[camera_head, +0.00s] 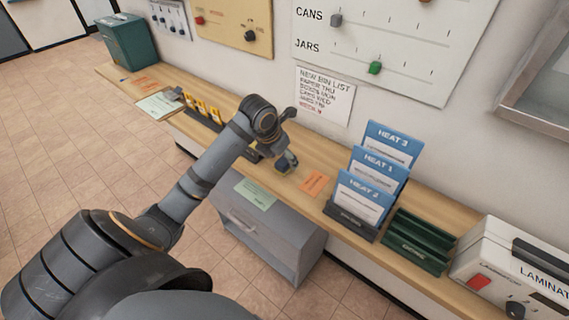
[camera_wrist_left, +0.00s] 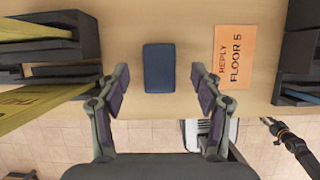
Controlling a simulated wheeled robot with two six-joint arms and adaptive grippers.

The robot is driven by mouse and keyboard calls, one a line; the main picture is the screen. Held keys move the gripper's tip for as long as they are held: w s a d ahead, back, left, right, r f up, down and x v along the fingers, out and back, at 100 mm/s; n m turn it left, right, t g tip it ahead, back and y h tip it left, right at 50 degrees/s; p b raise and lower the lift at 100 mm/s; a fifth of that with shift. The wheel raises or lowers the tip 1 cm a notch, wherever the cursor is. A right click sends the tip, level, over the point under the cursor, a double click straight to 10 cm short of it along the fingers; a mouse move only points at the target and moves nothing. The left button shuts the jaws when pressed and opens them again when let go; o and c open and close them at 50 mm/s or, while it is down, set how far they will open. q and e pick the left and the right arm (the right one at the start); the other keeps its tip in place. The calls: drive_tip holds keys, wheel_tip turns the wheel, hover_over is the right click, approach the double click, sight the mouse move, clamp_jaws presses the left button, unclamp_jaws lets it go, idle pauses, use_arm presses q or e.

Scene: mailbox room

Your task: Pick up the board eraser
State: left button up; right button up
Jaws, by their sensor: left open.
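The board eraser, a dark blue rounded block (camera_wrist_left: 159,68), lies flat on the wooden counter in the left wrist view, left of an orange card. My left gripper (camera_head: 290,137) is over the counter at the end of the arm in the head view. Its fingers are spread and empty. In the left wrist view the fingertips stand to the left and right of the eraser in the picture, with clear gaps; I cannot tell the height above it. In the head view the eraser is hard to make out beside the gripper.
The orange card (camera_wrist_left: 230,57) reads "REPLY FLOOR 5". Dark racks flank the spot; the one at right in the head view holds blue HEAT folders (camera_head: 365,197). A green empty rack (camera_head: 417,242) and a laminator (camera_head: 515,262) stand further right. The wall is behind the counter.

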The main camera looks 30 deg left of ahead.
use_arm(q)
drive_tip(key=x, duration=0.3)
drive_tip(key=shift+r, duration=0.1)
drive_tip(key=shift+s, duration=0.1)
use_arm(e)
drive_tip(key=shift+s+r, duration=0.1)
drive_tip(key=shift+s, duration=0.2)
use_arm(q)
drive_tip(key=shift+c, duration=1.3)
drive_tip(key=c, duration=1)
use_arm(e)
drive_tip(key=shift+s, duration=0.1)
use_arm(q)
drive_tip(key=shift+r, duration=0.1)
